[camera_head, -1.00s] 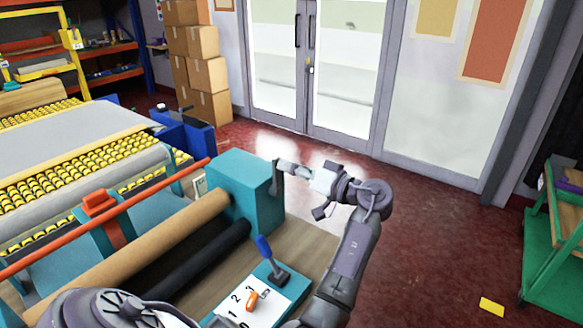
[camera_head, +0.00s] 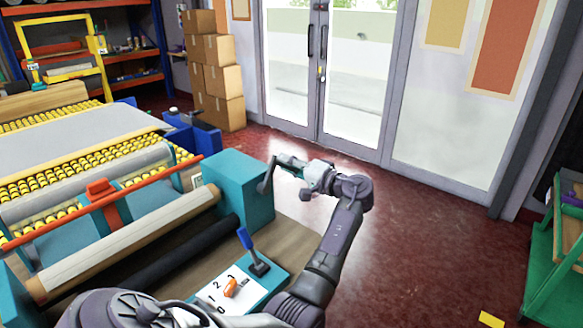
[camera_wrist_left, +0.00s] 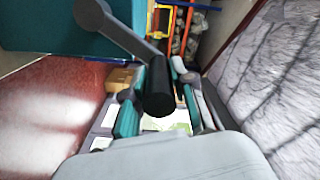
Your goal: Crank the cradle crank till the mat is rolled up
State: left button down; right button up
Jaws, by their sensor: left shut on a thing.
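My left gripper (camera_head: 284,163) is at the crank (camera_head: 266,178) on the right side of the teal cradle box (camera_head: 238,180). In the left wrist view, the gripper's teal fingers (camera_wrist_left: 161,112) sit on both sides of the black crank handle (camera_wrist_left: 158,92), shut on it. The grey crank arm (camera_wrist_left: 125,35) runs from the handle to its hub on the teal box. The roller (camera_head: 130,245) has a pale grey covering along its middle and bare tan ends. A wide grey mat sheet (camera_head: 75,145) lies on the bed behind. My right gripper is not in view.
A black roller (camera_head: 180,255) lies in front of the covered one. A blue-handled lever (camera_head: 247,242) and an orange selector (camera_head: 231,286) on a numbered plate stand front right. Stacked boxes (camera_head: 215,75) stand behind. A green cart (camera_head: 555,260) is far right. Red floor between is clear.

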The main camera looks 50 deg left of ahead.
pick_arm(q)
jog(key=shift+w+a+f+m+p, duration=0.1)
jog(key=shift+w+f+m+p, duration=0.35)
jog(key=shift+f+m, duration=2.2)
jog(key=shift+w+d+f+m+p, duration=0.1)
jog(key=shift+w+f+m+p, duration=0.35)
jog(key=shift+f+m, duration=2.2)
jog(key=shift+w+a+f+m+p, duration=0.2)
jog(key=shift+f+m+p, duration=0.75)
jog(key=shift+m, duration=2.95)
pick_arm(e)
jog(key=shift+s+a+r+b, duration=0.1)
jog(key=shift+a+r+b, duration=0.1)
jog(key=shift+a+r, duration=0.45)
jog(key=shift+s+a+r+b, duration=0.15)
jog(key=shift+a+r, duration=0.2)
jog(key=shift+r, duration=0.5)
pick_arm(q)
jog(key=shift+d+f, duration=0.1)
jog(key=shift+f, duration=0.3)
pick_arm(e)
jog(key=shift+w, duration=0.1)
